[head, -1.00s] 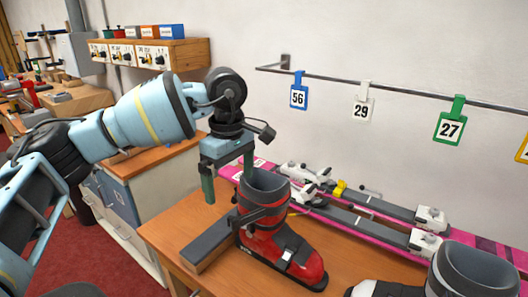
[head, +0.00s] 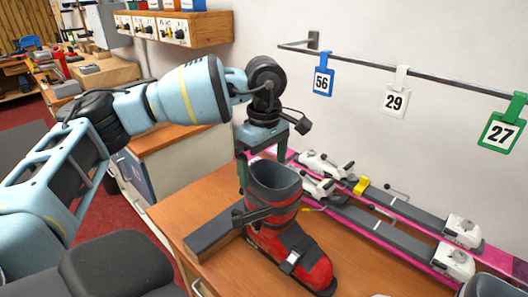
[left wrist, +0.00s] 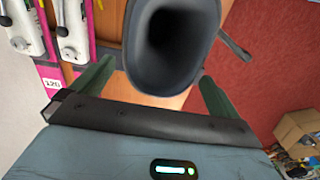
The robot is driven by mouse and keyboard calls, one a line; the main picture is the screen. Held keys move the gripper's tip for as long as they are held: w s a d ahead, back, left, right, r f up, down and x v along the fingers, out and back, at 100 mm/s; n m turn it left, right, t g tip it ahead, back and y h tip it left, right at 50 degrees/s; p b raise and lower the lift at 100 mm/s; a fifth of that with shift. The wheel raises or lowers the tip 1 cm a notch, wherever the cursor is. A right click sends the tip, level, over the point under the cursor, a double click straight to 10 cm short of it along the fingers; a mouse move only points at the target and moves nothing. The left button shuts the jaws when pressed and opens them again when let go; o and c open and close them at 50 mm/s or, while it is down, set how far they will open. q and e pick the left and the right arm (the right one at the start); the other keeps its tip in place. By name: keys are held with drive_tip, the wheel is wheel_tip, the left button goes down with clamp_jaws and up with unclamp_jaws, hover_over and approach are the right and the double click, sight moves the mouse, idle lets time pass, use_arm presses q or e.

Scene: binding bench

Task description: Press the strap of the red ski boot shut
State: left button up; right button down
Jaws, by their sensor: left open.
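The red ski boot (head: 310,268) stands upright on the wooden bench, with a dark grey cuff (head: 274,180) and a buckle on its instep. Its dark strap (head: 262,214) runs around the upper shaft; an end sticks out beside the cuff in the left wrist view (left wrist: 234,45). My left gripper (head: 263,172) is open, pointing down at the cuff top. One finger is left of the cuff; the other's tip is hidden behind it. In the left wrist view the cuff opening (left wrist: 172,35) lies ahead between the two fingers. My right gripper is not seen.
A dark grey block (head: 214,234) lies left of the boot. Pink skis (head: 395,225) with white bindings lie behind it along the wall. A rail with number tags (head: 395,98) hangs above. Another boot (head: 492,287) shows at the lower right corner. Bare bench lies at the front.

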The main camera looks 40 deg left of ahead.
sight(263, 179)
use_arm(q)
drive_tip(key=shift+s+f, duration=0.1)
drive_tip(key=shift+f, duration=2.15)
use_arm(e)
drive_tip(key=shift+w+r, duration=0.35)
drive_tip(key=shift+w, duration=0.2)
